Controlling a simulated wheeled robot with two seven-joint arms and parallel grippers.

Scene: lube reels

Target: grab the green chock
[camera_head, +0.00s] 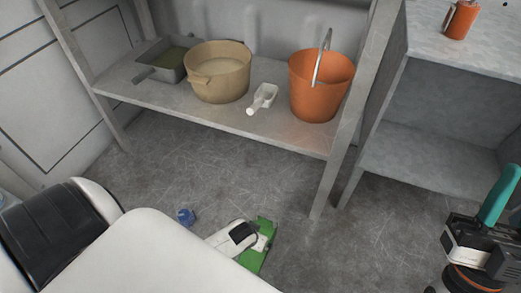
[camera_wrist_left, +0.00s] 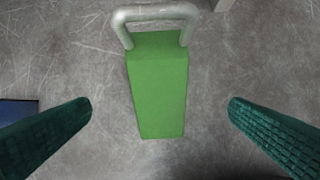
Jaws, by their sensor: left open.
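The green chock (camera_head: 258,252) is on the grey floor in front of the shelf, partly covered by my left wrist in the head view. In the left wrist view the chock (camera_wrist_left: 158,95) is a green block with a pale metal loop handle (camera_wrist_left: 157,14) at its top end. My left gripper (camera_wrist_left: 160,104) is open, with one dark green finger on each side of the chock and a gap on both sides. Neither finger touches it. In the head view the fingers are hidden. My right gripper is not in view.
A blue object (camera_head: 186,216) is on the floor left of the chock. A shelf (camera_head: 150,97) holds a grey pan, a beige pot (camera_head: 218,72), a white scoop (camera_head: 263,97) and an orange bucket (camera_head: 318,88). A teal-handled tool (camera_head: 477,240) is at the right edge.

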